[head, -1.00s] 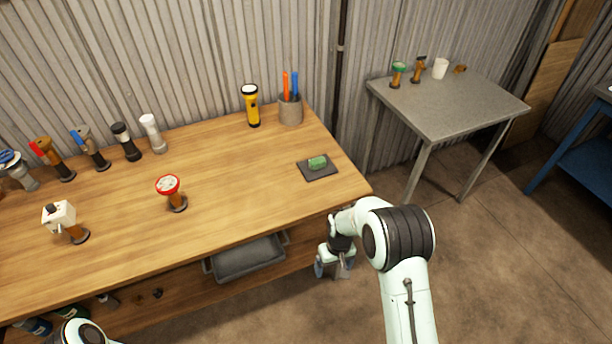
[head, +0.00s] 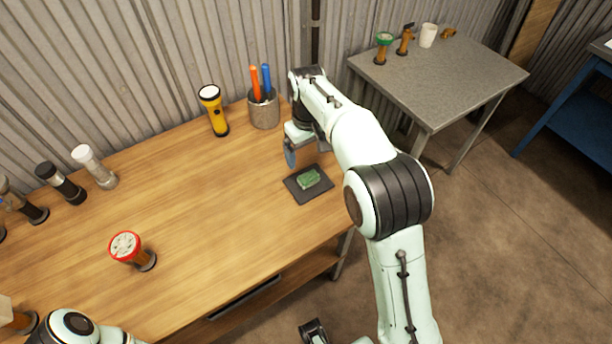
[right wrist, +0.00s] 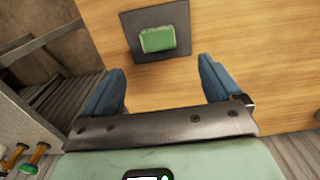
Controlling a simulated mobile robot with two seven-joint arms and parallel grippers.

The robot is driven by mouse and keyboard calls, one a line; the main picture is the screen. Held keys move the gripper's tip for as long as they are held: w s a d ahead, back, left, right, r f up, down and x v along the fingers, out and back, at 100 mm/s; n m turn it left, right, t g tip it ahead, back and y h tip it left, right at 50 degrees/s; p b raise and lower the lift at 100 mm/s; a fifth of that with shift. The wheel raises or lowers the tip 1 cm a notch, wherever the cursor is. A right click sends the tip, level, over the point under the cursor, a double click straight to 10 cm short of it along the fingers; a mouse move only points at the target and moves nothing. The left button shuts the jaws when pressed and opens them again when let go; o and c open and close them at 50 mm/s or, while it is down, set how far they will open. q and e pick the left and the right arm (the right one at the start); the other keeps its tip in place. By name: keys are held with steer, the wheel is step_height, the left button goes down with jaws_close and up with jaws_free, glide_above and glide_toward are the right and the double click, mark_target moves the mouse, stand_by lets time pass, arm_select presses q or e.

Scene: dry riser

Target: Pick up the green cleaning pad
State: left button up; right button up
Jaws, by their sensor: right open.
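The green cleaning pad (head: 308,179) lies on a dark square mat (head: 295,192) near the right end of the wooden workbench. In the right wrist view the pad (right wrist: 158,39) sits on the mat (right wrist: 178,18), ahead of the fingertips and roughly centred between them. My right gripper (head: 305,155) is above the bench, just behind the pad in the head view, and apart from it. It is open and empty, with blue fingers spread in the right wrist view (right wrist: 163,80). Part of my left arm shows at the lower left; its gripper cannot be made out.
A grey cup (head: 264,112) with orange and blue tools and a yellow flashlight (head: 214,110) stand at the bench's back. A red-rimmed item (head: 127,247) stands on the left. A grey side table (head: 440,85) is at right. The bench middle is clear.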

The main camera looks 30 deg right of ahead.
glide_above(309, 177)
steer(key=f, duration=0.4)
steer(key=shift+w+a+f+b, duration=0.15)
steer(key=shift+w+f+b, duration=0.15)
steer(key=f+b, duration=0.1)
steer(key=f, duration=0.4)
steer(key=shift+s+f, duration=0.1)
steer(key=shift+s, duration=0.1)
steer(key=c, duration=1.1)
